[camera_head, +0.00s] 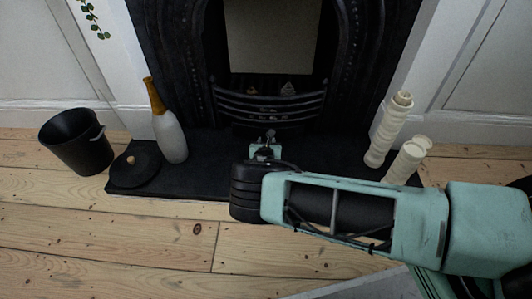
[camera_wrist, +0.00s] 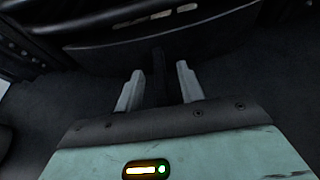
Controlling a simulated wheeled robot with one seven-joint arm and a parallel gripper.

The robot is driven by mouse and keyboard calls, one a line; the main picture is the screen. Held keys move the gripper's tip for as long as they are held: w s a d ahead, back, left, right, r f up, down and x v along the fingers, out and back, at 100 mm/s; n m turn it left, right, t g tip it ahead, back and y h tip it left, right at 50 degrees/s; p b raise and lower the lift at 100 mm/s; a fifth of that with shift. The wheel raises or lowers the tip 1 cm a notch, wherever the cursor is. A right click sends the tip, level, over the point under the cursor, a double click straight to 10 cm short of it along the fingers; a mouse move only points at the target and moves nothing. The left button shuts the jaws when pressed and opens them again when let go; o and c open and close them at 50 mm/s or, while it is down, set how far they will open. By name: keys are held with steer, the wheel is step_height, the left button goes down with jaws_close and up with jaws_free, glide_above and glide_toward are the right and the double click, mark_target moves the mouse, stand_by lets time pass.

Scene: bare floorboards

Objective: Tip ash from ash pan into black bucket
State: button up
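The black bucket (camera_head: 78,143) stands upright on the floorboards at the far left in the head view, its mouth open upward. In the wrist view, what looks like the ash pan (camera_wrist: 207,36) is a dark, wide front under the grate, with a dark handle (camera_wrist: 157,82) jutting toward me. My gripper (camera_wrist: 159,72) is open, with one finger on each side of the handle and visible gaps. In the head view my gripper (camera_head: 268,138) is low in front of the grate. Ash inside the pan is not visible.
A black lid (camera_head: 134,170) with a wooden knob and a grey-and-amber bottle (camera_head: 170,139) sit at the left of the dark hearth (camera_head: 208,181). Cream candle-like columns (camera_head: 388,133) stand at the right, close to my arm. The fireplace grate (camera_head: 270,107) is behind my gripper. Front-left floorboards are clear.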

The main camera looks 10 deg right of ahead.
steer(key=shift+w+d+f, duration=0.15)
steer(key=shift+w+f, duration=0.1)
steer(key=shift+w, duration=0.4)
jaws_close()
